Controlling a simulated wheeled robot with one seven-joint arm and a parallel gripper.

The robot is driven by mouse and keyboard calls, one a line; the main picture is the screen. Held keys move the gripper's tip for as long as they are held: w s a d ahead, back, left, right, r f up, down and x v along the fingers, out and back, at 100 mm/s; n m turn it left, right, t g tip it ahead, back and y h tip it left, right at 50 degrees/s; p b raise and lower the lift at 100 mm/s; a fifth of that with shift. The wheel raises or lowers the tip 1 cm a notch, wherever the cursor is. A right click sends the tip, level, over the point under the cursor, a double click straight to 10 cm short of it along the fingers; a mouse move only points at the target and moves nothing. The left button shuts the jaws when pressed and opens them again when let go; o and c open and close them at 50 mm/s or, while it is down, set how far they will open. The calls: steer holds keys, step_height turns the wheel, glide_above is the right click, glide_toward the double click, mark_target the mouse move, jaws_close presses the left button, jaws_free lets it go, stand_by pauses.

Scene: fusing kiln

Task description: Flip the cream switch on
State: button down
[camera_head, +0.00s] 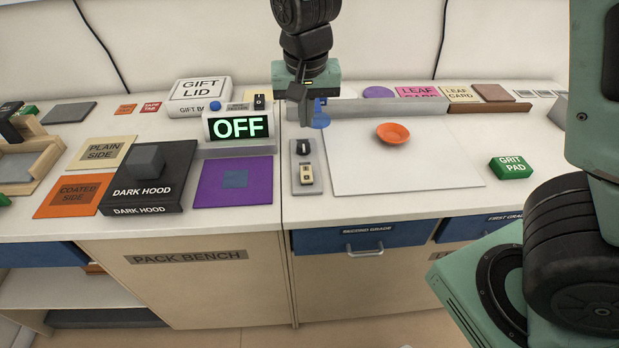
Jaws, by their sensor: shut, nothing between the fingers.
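The cream switch (306,176) sits at the near end of a small grey plate (309,188) on the counter. A dark switch (303,147) is on the same plate, just behind it. Which way the cream rocker is tipped is too small to tell. A display sign (238,127) to the left reads OFF in green. My gripper (303,122) is shut and empty. It points down above the far end of the plate, behind the cream switch in the picture and apart from it.
A white board (400,175) with an orange dish (393,134) lies to the right. A purple mat (210,188) and the dark hood box (140,190) lie to the left. A green grit pad (510,167) is far right. A low grey ledge (380,106) runs behind.

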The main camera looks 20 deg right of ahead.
mark_target(306, 168)
steer(key=shift+r, duration=0.15)
stand_by(0.3)
steer(key=f, duration=0.4)
steer(key=w+f, duration=0.1)
steer(key=f, duration=0.4)
steer(key=w+f, duration=0.1)
steer(key=f, duration=0.4)
steer(key=shift+d+p, duration=0.3)
steer(key=shift+d, duration=0.05)
steer(key=shift+w, duration=0.1)
